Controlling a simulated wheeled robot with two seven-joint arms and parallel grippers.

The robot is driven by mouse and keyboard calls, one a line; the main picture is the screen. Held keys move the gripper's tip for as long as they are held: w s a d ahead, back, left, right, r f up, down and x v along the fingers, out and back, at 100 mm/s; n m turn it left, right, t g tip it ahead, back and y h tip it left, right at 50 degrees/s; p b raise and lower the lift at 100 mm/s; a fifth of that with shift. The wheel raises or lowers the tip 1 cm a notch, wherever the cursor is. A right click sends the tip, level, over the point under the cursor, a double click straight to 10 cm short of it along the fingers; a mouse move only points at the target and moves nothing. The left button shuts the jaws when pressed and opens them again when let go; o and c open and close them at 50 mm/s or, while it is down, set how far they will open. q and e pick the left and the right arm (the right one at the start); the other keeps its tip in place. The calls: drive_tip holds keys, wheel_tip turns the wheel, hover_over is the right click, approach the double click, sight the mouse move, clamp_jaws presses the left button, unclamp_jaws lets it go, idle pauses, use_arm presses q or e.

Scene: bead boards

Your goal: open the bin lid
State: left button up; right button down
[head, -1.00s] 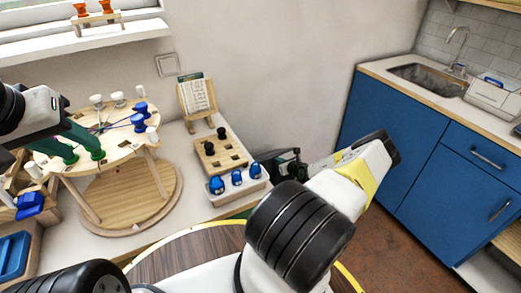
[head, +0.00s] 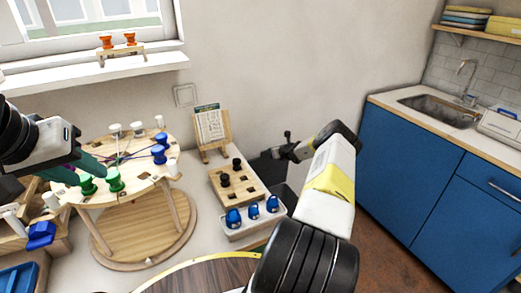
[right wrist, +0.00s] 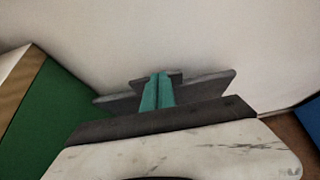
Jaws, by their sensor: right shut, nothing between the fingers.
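The dark grey bin (head: 290,196) stands low between the bead table and the wall, mostly hidden by the table and my right arm. A dark panel, apparently its lid (head: 264,168), shows tilted up near the wall in the head view; how far it is open is unclear. In the right wrist view a flat grey plate, apparently the lid (right wrist: 213,90), lies behind my right gripper (right wrist: 157,80). Its green fingers are shut together and empty, overlapping the plate; contact cannot be told. My left gripper (head: 85,172) is open above the round bead board, near green spools (head: 113,179).
A peg block (head: 255,190) and a white tray of blue spools (head: 240,233) sit at the table's right edge, beside the bin. A card stand (head: 225,142) is behind them. The wall is close behind the bin. Blue cabinets (head: 400,160) stand on the right.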

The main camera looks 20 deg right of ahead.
drive_tip(key=shift+w+a+r, duration=0.1)
drive_tip(key=shift+w+r, duration=0.05)
drive_tip(key=shift+w, duration=1.05)
